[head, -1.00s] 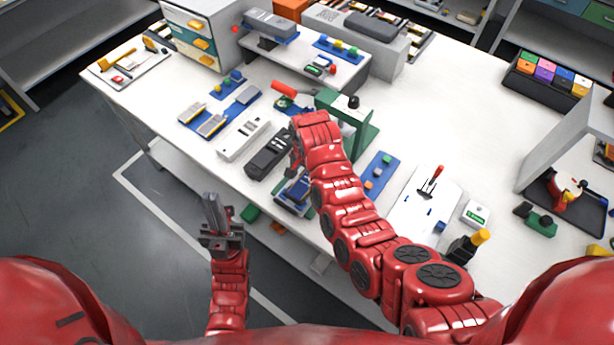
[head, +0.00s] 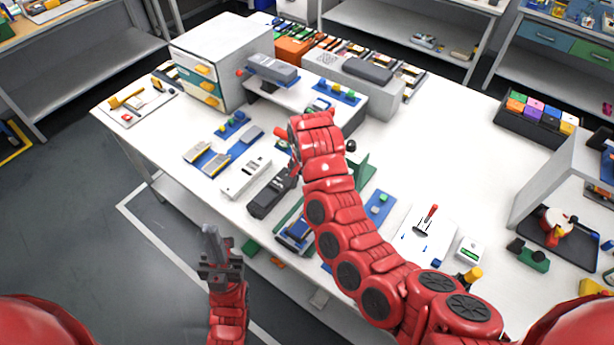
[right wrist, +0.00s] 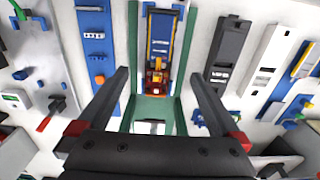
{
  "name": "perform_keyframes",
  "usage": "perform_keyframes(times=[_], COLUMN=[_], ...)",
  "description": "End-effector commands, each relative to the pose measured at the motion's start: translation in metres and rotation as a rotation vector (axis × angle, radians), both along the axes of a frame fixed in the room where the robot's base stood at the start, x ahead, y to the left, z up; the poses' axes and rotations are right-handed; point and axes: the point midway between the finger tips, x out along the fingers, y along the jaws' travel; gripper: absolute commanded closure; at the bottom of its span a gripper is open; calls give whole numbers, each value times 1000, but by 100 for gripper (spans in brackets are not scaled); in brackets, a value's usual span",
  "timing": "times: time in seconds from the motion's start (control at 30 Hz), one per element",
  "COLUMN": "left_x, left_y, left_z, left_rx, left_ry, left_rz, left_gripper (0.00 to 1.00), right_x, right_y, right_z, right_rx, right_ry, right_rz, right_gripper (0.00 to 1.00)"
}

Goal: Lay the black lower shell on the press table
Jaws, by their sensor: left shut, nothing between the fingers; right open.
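The black lower shell (head: 268,196) lies on the white bench beside the white shell (head: 245,178). In the right wrist view, the black shell (right wrist: 229,52) lies to the right of the green press (right wrist: 133,60). The press carries a blue table (right wrist: 160,40) with grey and orange-red parts near it; in the head view my right arm hides much of the press. My right gripper (right wrist: 160,76) is open and empty above the press, its fingers on either side of it in that view. My left gripper (head: 212,240) is shut and empty, off the bench's front edge.
Blue trays with grey cells (head: 207,158) lie left of the shells. A drawer cabinet (head: 215,65) and a raised shelf stand behind. A blue strip (head: 378,207) and a white board (head: 425,235) lie to the right. The bench's right middle is clear.

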Motion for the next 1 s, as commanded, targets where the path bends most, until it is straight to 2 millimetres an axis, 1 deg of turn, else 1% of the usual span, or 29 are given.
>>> perform_keyframes(times=[0.03,0.1,0.3,1.0], left_x=[0,0,0,0], left_y=[0,0,0,0], left_z=[4,6,9,8], left_rx=[0,0,0,0], left_ry=[0,0,0,0], left_rz=[0,0,0,0], left_gripper=[100,100,100,100], right_x=[0,0,0,0], right_y=[-1,0,0,0], right_z=[9,16,28,28], right_rx=[0,1,-1,-1], right_ry=[2,4,1,1], right_rz=[-2,-1,-1,0], right_gripper=[0,0,0,0])
